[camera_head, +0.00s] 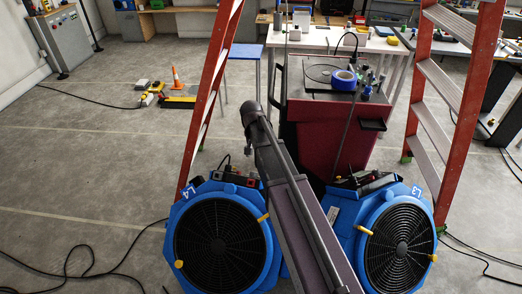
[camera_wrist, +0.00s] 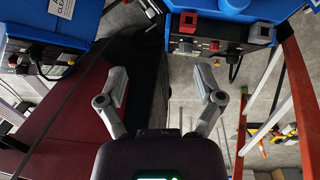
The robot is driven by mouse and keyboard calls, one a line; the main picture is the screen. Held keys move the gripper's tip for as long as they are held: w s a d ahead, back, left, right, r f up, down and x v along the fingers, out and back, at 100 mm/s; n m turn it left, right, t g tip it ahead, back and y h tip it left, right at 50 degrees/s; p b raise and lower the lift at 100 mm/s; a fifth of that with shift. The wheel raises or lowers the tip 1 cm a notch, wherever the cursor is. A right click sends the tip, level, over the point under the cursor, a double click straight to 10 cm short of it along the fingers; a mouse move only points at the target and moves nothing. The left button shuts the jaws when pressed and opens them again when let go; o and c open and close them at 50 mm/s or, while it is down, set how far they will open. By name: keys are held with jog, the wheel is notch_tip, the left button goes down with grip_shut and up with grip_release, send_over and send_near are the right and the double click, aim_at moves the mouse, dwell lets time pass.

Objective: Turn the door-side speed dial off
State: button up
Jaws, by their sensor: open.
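Two blue fans stand side by side in the head view, one marked L4 (camera_head: 219,240) at left and one marked L3 (camera_head: 396,240) at right. Each has a dark control panel on top, partly behind my arm or too small to read. In the wrist view one fan's panel (camera_wrist: 205,47) is at the top, with a red block (camera_wrist: 188,22), grey parts and small knobs. I cannot tell which is the door-side dial or its setting. My gripper (camera_wrist: 164,88) is open and empty, its fingers apart from the panel. It is not clearly visible in the head view.
A dark red cart (camera_head: 318,125) with blue tape (camera_head: 343,80) stands behind the fans. An orange ladder (camera_head: 211,100) stands at left, another (camera_head: 447,90) at right. Black cables (camera_head: 75,268) lie on the floor. Open floor lies at left.

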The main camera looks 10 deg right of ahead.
jog(key=shift+n, duration=0.5)
jog(key=shift+s+d+r+p, duration=0.1)
jog(key=shift+s+r+p, duration=0.65)
jog(key=shift+s, duration=0.3)
jog(key=shift+s+d+r+p, duration=0.1)
jog(key=shift+s+r+p, duration=0.45)
jog(key=shift+s+r, duration=0.4)
jog(key=shift+f, duration=0.1)
jog(key=s+r+n+p, duration=0.1)
jog(key=s+r+p, duration=0.3)
jog(key=s, duration=0.2)
jog(key=s+r+n+y+p, duration=0.1)
jog(key=s+r+n+p, duration=0.1)
jog(key=s+r+p, duration=0.2)
jog(key=s, duration=0.3)
jog(key=shift+s+d+t, duration=0.15)
jog(key=shift+d+t, duration=0.1)
jog(key=shift+t, duration=0.15)
